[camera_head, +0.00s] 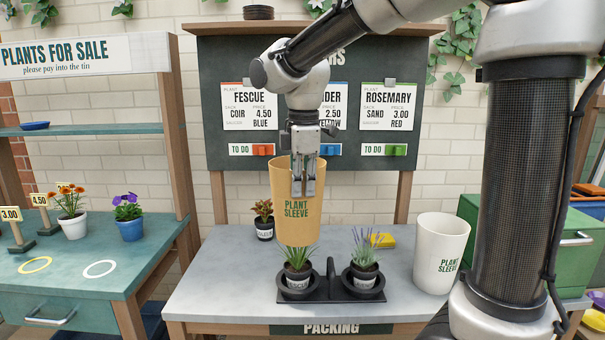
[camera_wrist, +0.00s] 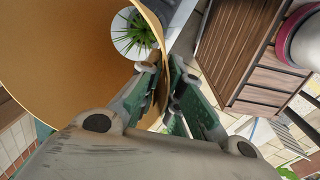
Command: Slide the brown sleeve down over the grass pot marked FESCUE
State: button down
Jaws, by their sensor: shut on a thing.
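The brown sleeve (camera_head: 290,222), marked PLANT SLEEVE, is held upright in the air by my gripper (camera_head: 303,192), which is shut on its near wall. The sleeve's lower end is just above the grass pot marked FESCUE (camera_head: 298,282), and the grass tips come close to its bottom edge. I cannot tell whether they are inside it. The pot stands in the left place of a black two-place carrier (camera_head: 330,297).
A lavender pot (camera_head: 363,275) stands in the carrier's right place, with the carrier's upright handle between the pots. A white sleeve (camera_head: 441,253) stands at the bench's right. A small plant (camera_head: 264,221) and a yellow block (camera_head: 382,240) are behind. The bench's left front is clear.

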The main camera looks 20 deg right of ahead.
notch_tip(320, 180, down, 13)
jog(key=shift+r, duration=0.15)
dwell(0.7)
jog(key=c, duration=1.5)
grip_release()
jog(key=shift+r, duration=0.1)
notch_tip(320, 180, up, 12)
jog(key=shift+s, duration=0.4)
jog(key=shift+a, duration=0.1)
